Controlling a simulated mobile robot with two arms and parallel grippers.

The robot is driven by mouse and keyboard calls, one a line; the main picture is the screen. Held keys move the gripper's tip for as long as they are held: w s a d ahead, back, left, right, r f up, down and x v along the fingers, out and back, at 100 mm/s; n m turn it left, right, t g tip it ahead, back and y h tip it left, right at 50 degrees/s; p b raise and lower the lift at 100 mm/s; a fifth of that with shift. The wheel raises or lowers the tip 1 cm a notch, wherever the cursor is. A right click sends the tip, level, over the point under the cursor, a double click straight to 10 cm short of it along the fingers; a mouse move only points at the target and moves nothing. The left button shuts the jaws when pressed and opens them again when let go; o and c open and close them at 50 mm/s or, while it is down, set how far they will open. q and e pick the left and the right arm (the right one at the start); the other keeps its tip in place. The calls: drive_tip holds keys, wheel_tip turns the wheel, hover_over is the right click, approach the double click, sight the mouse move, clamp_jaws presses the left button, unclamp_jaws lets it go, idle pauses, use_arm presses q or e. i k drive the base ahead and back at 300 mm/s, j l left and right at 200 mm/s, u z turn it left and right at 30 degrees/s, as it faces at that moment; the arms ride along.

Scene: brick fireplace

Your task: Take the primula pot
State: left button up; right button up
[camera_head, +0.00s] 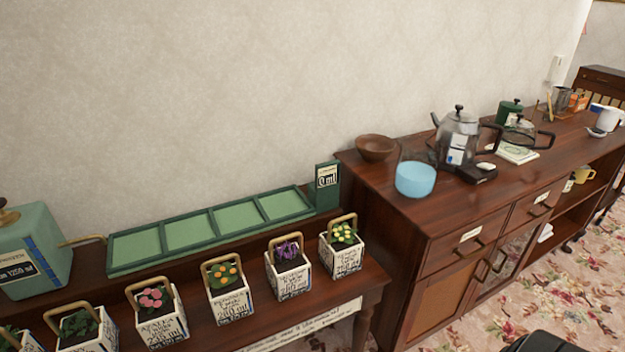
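Several white square pots with brass handles stand in a row on the low wooden table. From the right they hold pale yellow flowers (343,251), purple flowers (289,269), orange flowers (228,289), pink flowers (161,315) and green leaves (85,333). Another pot is cut off at the lower left. Each has a printed label, but the plant names are too small and blurred to read surely, so I cannot tell which is the primula pot. Neither of my grippers is in view.
Behind the pots lies a green tray (110,272) with several sections and a "0 ml" sign (327,186). A green tank (33,245) stands left. The wooden cabinet (465,210) at right carries a brown bowl (375,147), blue bowl (415,179) and kettle (457,137). Flowered carpet lies in front.

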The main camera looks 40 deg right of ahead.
sight(341, 251)
drive_tip(key=k+j+z, duration=0.1)
drive_tip(key=z, duration=1.2)
